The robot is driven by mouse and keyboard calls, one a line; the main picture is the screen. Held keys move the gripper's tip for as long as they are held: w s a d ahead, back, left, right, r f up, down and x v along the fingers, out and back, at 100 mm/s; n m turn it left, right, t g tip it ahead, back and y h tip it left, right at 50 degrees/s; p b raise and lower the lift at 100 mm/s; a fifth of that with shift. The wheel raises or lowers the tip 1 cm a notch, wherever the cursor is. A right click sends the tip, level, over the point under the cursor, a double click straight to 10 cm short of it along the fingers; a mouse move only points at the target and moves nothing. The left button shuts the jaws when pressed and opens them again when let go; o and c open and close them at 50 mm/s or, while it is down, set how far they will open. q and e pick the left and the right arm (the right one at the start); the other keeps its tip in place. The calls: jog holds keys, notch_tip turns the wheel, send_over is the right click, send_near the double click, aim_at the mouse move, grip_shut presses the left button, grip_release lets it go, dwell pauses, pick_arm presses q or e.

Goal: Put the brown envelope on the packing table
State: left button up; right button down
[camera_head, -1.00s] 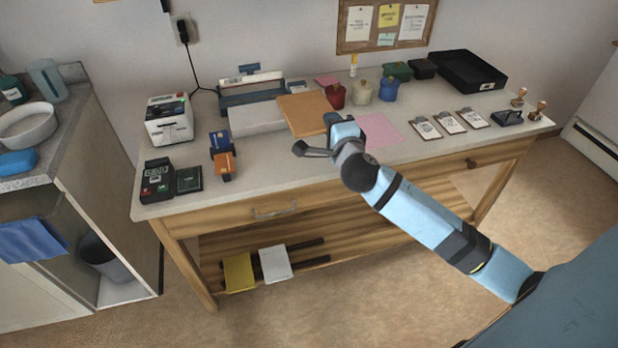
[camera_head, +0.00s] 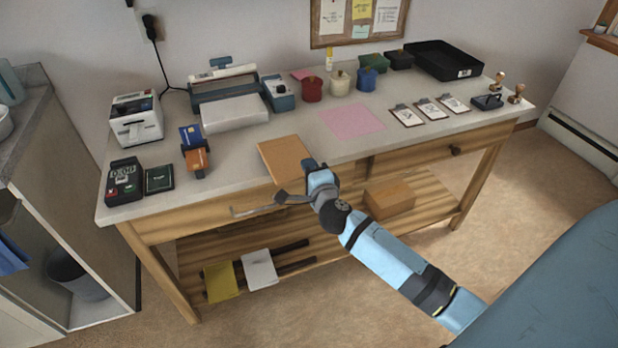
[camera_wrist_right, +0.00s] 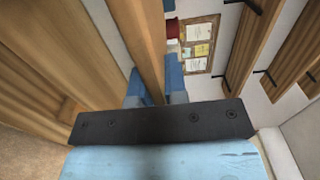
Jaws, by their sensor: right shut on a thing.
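The brown envelope (camera_head: 285,158) is flat, and it appears over the front edge of the packing table (camera_head: 232,160). My right gripper (camera_head: 308,166) is shut on its near right edge. In the right wrist view the envelope (camera_wrist_right: 149,45) shows nearly edge-on between the blue fingers of the gripper (camera_wrist_right: 155,90). I cannot tell exactly how high it is above the tabletop. My left gripper is not in view.
A pink sheet (camera_head: 352,119) lies on the table right of the envelope, with free tabletop around it. A card terminal (camera_head: 124,181), a card stand (camera_head: 194,150), a white-and-blue machine (camera_head: 230,100) and pots (camera_head: 312,89) stand left and behind. A brown box (camera_head: 389,198) sits on the lower shelf.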

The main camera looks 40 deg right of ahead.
jog(key=shift+f, duration=0.9)
jog(key=c, duration=1.1)
grip_release()
jog(key=shift+f, duration=0.1)
jog(key=shift+c, duration=0.2)
